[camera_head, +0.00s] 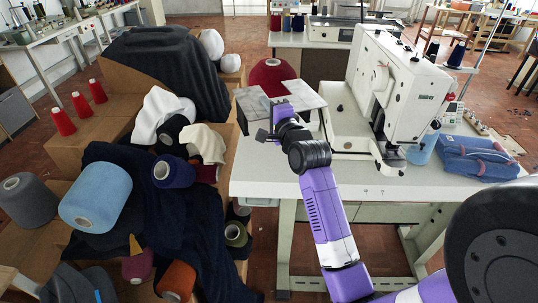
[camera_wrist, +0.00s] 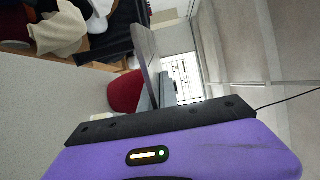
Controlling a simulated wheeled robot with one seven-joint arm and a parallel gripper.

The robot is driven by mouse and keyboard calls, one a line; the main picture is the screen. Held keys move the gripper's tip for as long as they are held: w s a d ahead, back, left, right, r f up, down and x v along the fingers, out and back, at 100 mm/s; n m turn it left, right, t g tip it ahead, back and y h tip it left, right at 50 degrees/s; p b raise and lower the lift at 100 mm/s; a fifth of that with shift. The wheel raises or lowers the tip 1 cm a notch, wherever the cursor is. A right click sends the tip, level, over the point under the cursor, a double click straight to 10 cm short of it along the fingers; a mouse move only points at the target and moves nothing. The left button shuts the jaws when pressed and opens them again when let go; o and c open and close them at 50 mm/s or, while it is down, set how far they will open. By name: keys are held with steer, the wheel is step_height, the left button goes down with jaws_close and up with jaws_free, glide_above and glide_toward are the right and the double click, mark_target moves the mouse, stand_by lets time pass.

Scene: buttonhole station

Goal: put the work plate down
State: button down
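The work plate (camera_head: 306,94) is a thin, flat grey panel with mottled markings, near the back left corner of the white sewing table (camera_head: 262,172). My gripper (camera_head: 272,108) is at the plate's near side and covers part of it. In the wrist view the plate (camera_wrist: 146,52) shows almost edge-on, reaching away from the dark front of my gripper (camera_wrist: 158,98). The gripper appears shut on the plate's near edge, though the fingertips are mostly hidden. The plate looks apart from the tabletop; its exact height is unclear.
A white buttonhole machine (camera_head: 397,88) stands right of the plate, with a blue folded bag (camera_head: 478,158) farther right. A red cone (camera_head: 272,76) is behind the plate. Boxes with yarn cones and dark cloth (camera_head: 170,65) crowd the left. The table's front left is clear.

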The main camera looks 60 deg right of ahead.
step_height(320, 180, down, 18)
steer(key=b, duration=0.5)
steer(key=shift+r, duration=0.15)
steer(key=shift+b, duration=0.4)
steer(key=c, duration=1.6)
jaws_free()
steer(key=shift+f, duration=0.25)
